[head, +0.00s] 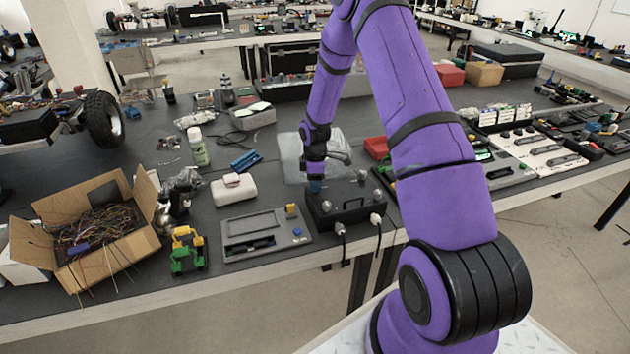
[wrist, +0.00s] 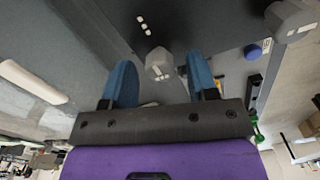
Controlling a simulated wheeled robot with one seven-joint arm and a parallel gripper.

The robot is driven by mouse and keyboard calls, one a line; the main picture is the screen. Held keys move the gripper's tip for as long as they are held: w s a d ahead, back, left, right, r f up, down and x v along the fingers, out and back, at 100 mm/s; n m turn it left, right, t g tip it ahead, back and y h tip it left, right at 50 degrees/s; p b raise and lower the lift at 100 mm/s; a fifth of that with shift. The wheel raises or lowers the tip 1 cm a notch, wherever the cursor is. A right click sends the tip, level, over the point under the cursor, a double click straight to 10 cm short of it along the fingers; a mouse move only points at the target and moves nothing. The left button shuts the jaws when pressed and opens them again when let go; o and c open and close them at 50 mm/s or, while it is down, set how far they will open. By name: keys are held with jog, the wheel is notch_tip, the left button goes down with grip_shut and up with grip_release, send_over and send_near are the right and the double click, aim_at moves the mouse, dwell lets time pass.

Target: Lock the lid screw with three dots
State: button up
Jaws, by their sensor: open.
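A dark box (head: 345,216) with a black handle and silver screws on its lid sits near the table's front edge. My gripper (head: 315,184) points down over the lid's back left part. In the wrist view my gripper (wrist: 160,62) has two blue fingers set wide apart. A grey lid screw (wrist: 158,60) shows between them, with nothing clamped. Three white dots (wrist: 143,25) mark the dark lid beside this screw. Another grey screw (wrist: 290,18) is at the upper right, with about two white marks by it. I cannot tell whether the fingers reach down around the screw.
A grey panel (head: 268,222) with a blue button (wrist: 253,52) lies left of the box. Two cable plugs hang at the box's front. A clear plastic bag (head: 290,150) lies behind, and a red box (head: 376,147) is behind right. My arm covers part of the table.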

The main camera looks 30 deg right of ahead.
jog(key=c, duration=0.9)
jog(key=shift+m, duration=0.4)
jog(key=m, duration=0.3)
jog(key=shift+m, duration=0.4)
jog(key=m, duration=0.4)
jog(key=shift+m, duration=0.3)
jog(key=m, duration=0.4)
jog(key=shift+d+m, duration=0.1)
jog(key=shift+m, duration=2.4)
